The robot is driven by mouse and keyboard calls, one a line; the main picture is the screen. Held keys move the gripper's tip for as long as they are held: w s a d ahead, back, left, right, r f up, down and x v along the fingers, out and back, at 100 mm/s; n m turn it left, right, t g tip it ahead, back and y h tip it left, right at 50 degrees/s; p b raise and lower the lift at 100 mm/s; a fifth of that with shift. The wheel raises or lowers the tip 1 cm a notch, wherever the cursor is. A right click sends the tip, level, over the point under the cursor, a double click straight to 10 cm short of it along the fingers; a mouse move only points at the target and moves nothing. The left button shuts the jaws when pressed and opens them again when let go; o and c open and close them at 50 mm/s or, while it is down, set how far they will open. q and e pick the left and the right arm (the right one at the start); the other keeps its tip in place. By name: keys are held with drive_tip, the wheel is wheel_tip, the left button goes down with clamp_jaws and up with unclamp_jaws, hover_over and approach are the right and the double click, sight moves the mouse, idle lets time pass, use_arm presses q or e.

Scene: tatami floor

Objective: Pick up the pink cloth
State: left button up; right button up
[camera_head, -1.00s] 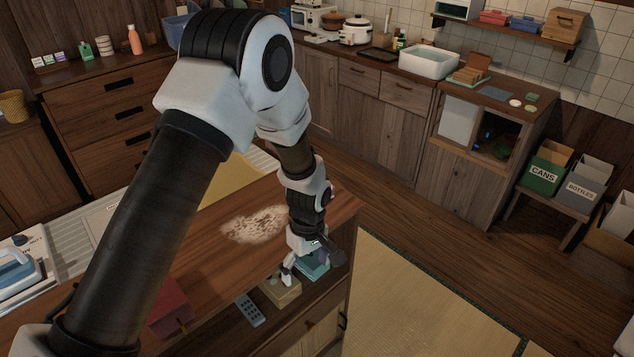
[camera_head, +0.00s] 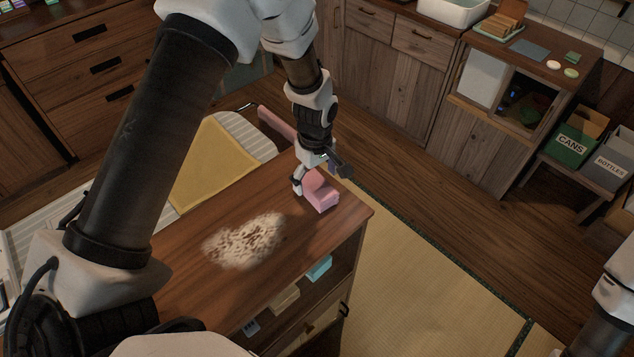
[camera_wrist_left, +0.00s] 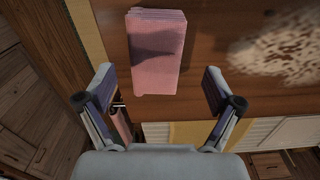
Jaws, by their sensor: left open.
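The pink cloth (camera_head: 321,193) lies folded on the wooden cabinet top (camera_head: 185,275), near its far right corner. In the left wrist view the cloth (camera_wrist_left: 156,50) is a flat, layered rectangle ahead of the fingers, with a shadow across it. My left gripper (camera_head: 306,184) is just above and beside the cloth in the head view, and partly hides it. In the left wrist view its fingers (camera_wrist_left: 160,92) are apart with nothing between them, the cloth lying beyond the tips. A part of my right arm shows at the right edge of the head view, but its gripper does not show.
A pale speckled patch (camera_head: 246,241) marks the cabinet top. A yellow cloth or mat (camera_head: 212,165) lies beyond the far edge, and another pink item (camera_head: 277,125) is behind the gripper. Shelves below hold boxes, including a teal one (camera_head: 320,267). Tatami floor (camera_head: 410,270) is clear at right.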

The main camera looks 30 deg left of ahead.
sight(315, 183)
use_arm(q)
drive_tip(key=f, duration=0.3)
drive_tip(key=w+f, duration=0.1)
drive_tip(key=shift+a+f+p, duration=0.2)
drive_tip(key=shift+a+p, duration=0.15)
drive_tip(key=shift+p, duration=0.05)
drive_tip(key=shift+d, duration=0.1)
drive_tip(key=shift+s+r, duration=0.2)
drive_tip(key=c, duration=0.6)
drive_tip(key=shift+d, duration=0.1)
drive_tip(key=c, duration=0.6)
use_arm(e)
drive_tip(key=shift+w+a+r, duration=0.1)
drive_tip(key=shift+w+r, duration=0.2)
drive_tip(key=shift+r, duration=0.3)
use_arm(q)
drive_tip(key=shift+r, duration=0.1)
use_arm(e)
drive_tip(key=shift+f, duration=0.1)
